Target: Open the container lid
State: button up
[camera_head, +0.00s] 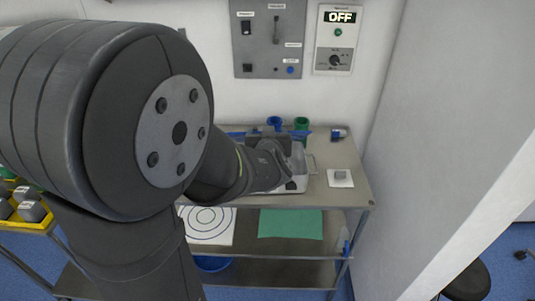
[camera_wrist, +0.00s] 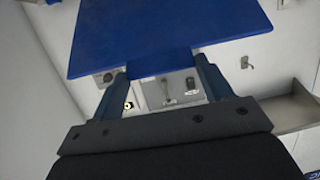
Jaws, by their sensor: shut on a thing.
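A blue flat lid (camera_wrist: 165,25) with a short tab fills the top of the wrist view. My gripper (camera_wrist: 162,64) is shut on the tab, with one finger on each side. In the head view, a thin blue strip (camera_head: 237,134) shows behind my gripper (camera_head: 270,148), probably the lid's edge. The pale metal container (camera_head: 299,171) with a side handle stands on the table's top shelf, under and behind my gripper. My arm hides much of it, and I cannot tell whether the lid touches it.
A blue cup (camera_head: 274,122) and a green cup (camera_head: 302,124) stand behind the container. A white pad with a small grey block (camera_head: 340,177) lies to the right on the metal table (camera_head: 352,200). Wall panels (camera_head: 270,40) are behind. A lower shelf holds a green sheet (camera_head: 290,223).

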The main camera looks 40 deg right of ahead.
jog(key=w+d+r, duration=0.7)
jog(key=w+d, duration=0.3)
jog(key=w, duration=0.2)
jog(key=shift+w+d, duration=0.3)
jog(key=shift+d, duration=0.1)
jog(key=shift+f, duration=0.1)
dwell(0.5)
jog(key=o, duration=1.4)
jog(key=shift+s, duration=0.1)
